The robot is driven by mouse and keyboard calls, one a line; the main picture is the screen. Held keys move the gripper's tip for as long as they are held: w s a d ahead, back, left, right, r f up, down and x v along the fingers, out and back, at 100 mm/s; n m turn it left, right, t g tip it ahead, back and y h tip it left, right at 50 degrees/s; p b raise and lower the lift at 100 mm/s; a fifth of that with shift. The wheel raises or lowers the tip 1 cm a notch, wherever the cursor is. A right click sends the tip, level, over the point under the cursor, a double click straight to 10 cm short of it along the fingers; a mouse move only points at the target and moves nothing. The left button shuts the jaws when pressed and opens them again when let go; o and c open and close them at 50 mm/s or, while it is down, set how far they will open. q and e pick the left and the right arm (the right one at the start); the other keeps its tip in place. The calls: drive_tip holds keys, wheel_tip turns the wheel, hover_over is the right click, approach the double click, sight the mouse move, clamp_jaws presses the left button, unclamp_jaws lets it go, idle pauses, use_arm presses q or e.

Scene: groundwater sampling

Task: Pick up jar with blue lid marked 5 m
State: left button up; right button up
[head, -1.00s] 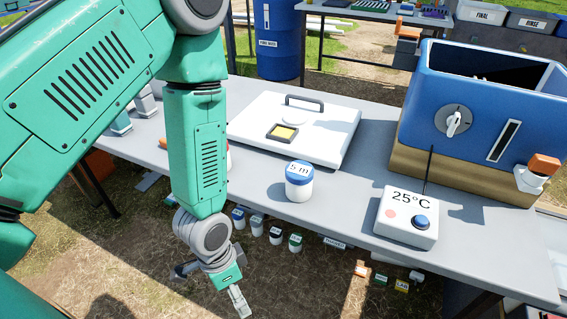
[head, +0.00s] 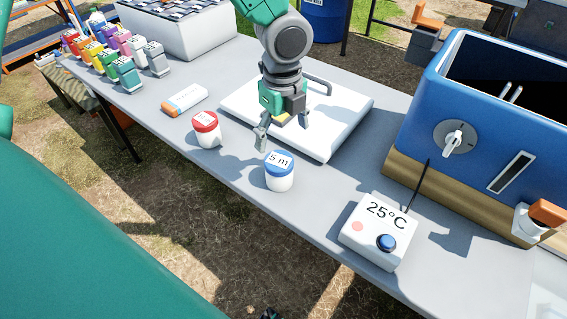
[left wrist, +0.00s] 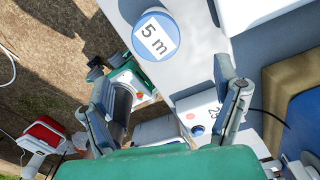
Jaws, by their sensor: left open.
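The jar with the blue lid marked "5 m" (head: 279,181) stands upright on the grey table near its front edge. Its lid (left wrist: 156,37) also shows at the top centre of the left wrist view, beyond and between my fingertips. My left gripper (head: 283,134) is open and empty, pointing down above the table just behind the jar, apart from it. Its two spread fingers also frame the left wrist view (left wrist: 160,68). My right gripper is not in view.
A red-lidded jar (head: 207,129) stands left of the blue-lidded one. A white board (head: 345,115) lies behind. A white 25°C box (head: 377,232) and a blue bath (head: 465,110) are to the right.

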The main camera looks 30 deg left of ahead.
sight(275, 160)
use_arm(q)
drive_tip(key=f, duration=0.4)
drive_tip(key=shift+s+d+b, duration=0.25)
drive_tip(key=shift+b, duration=0.15)
drive_tip(key=f, duration=0.1)
drive_tip(key=a+f, duration=0.1)
drive_tip(key=f, duration=0.1)
drive_tip(key=shift+w+a+f, duration=0.15)
drive_tip(key=shift+a+f, duration=0.05)
drive_tip(key=shift+a, duration=0.1)
drive_tip(key=shift+a+f+b, duration=0.3)
drive_tip(key=shift+f+b, duration=0.05)
drive_tip(key=shift+f, duration=0.05)
drive_tip(key=f, duration=0.2)
drive_tip(key=f+b, duration=0.1)
drive_tip(key=shift+d+f, duration=0.25)
drive_tip(key=shift+d, duration=0.05)
drive_tip(key=shift+d+f, duration=0.2)
drive_tip(key=shift+f, duration=0.2)
drive_tip(key=shift+a, duration=0.3)
drive_tip(key=shift+c, duration=0.8)
drive_tip(key=shift+a, duration=0.3)
drive_tip(key=c, duration=1.3)
drive_tip(key=shift+d, duration=0.1)
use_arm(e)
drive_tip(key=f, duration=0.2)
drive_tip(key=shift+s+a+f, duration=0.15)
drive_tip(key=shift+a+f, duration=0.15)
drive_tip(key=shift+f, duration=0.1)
